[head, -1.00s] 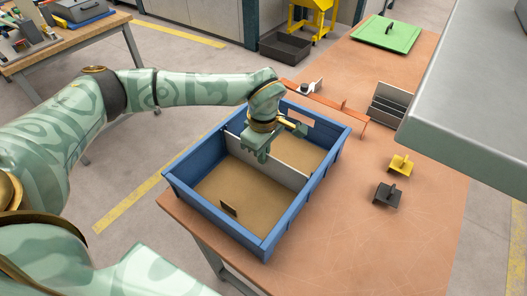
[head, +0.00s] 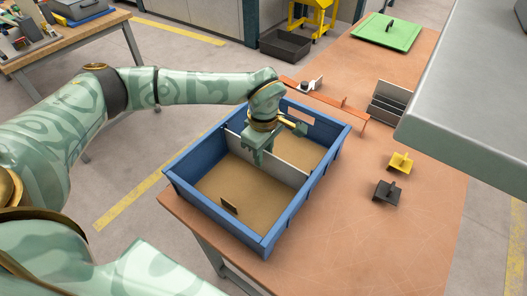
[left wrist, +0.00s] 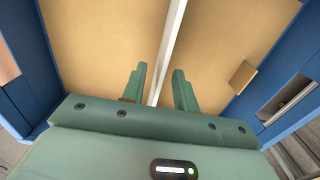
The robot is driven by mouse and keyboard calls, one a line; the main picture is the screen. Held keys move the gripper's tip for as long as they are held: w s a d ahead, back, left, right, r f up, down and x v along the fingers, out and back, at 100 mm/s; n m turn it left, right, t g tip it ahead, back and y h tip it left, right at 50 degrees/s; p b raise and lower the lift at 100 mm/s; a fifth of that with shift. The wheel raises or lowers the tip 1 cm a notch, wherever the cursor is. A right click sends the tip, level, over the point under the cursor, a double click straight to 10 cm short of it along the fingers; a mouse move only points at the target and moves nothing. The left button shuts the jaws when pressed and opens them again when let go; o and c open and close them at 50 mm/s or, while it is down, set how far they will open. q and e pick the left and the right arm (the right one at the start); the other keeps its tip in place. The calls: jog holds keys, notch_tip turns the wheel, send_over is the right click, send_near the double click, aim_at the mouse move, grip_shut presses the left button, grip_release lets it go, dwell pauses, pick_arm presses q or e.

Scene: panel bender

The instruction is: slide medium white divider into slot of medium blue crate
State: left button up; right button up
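The blue crate (head: 214,212) stands on the orange-brown bench. The white divider (head: 288,170) stands upright across its inside, splitting it into two compartments; its ends reach close to the long walls. How deep it sits in the slots cannot be told. My left gripper (head: 258,158) is over the divider's top edge, left of its middle. In the left wrist view, its fingers (left wrist: 160,80) are apart, one on each side of the divider's thin top edge (left wrist: 172,40), with gaps showing. My right gripper is not in view.
A small brown piece (head: 229,207) is in the crate's near compartment. Right of the crate are a yellow part (head: 401,163), a black part (head: 387,193) and a rack of grey plates (head: 389,104). Grey machinery (head: 470,90) overhangs the right.

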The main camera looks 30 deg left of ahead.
pick_arm(q)
notch_tip(320, 180, up, 16)
jog(key=p, duration=0.2)
jog(key=shift+p, duration=0.4)
jog(key=shift+f, duration=0.1)
